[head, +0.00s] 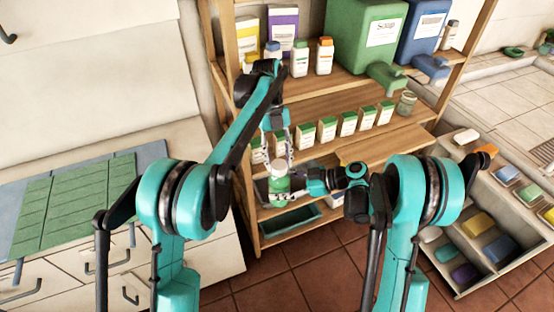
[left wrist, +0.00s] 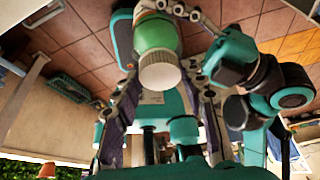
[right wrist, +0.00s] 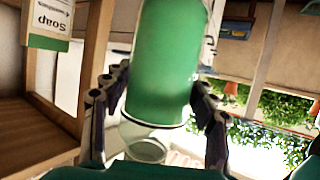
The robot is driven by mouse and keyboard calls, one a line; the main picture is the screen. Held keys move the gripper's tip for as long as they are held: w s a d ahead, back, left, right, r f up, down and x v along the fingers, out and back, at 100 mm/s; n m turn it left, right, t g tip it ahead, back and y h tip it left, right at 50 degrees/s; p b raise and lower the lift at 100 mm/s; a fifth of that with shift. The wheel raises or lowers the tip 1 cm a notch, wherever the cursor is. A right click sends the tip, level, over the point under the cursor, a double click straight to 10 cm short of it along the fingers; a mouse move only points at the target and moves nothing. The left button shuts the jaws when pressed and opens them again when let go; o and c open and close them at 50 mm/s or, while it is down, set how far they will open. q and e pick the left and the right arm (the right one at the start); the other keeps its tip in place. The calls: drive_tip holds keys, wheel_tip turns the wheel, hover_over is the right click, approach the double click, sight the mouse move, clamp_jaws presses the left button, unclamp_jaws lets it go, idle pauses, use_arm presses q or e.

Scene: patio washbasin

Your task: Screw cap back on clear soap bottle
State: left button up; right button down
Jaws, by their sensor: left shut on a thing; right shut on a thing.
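The clear soap bottle (head: 279,184) holds green liquid and is upright in front of the shelf in the head view. It also shows in the left wrist view (left wrist: 154,35) and large in the right wrist view (right wrist: 162,60). My right gripper (head: 297,182) is shut around its body from the right. The white ribbed cap (left wrist: 160,71) is at the bottle's top end, in line with it. My left gripper (left wrist: 162,72) is shut on the cap from above, a finger on each side. Whether the cap's threads are engaged is hidden.
A wooden shelf (head: 330,105) stands close behind, with a row of green-and-white soap boxes (head: 327,130) and a small jar (head: 405,103). Larger green (head: 365,45) and blue (head: 425,28) containers stand above. A divided bin (head: 470,255) is at right; tiled floor lies below.

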use_arm(q)
drive_tip(key=m+y, duration=0.2)
drive_tip(key=m, duration=0.2)
drive_tip(key=shift+d+m, duration=0.15)
drive_tip(key=shift+m, duration=0.25)
drive_tip(key=o, duration=0.7)
drive_tip(key=shift+r, duration=2.25)
drive_tip(key=shift+c, duration=0.6)
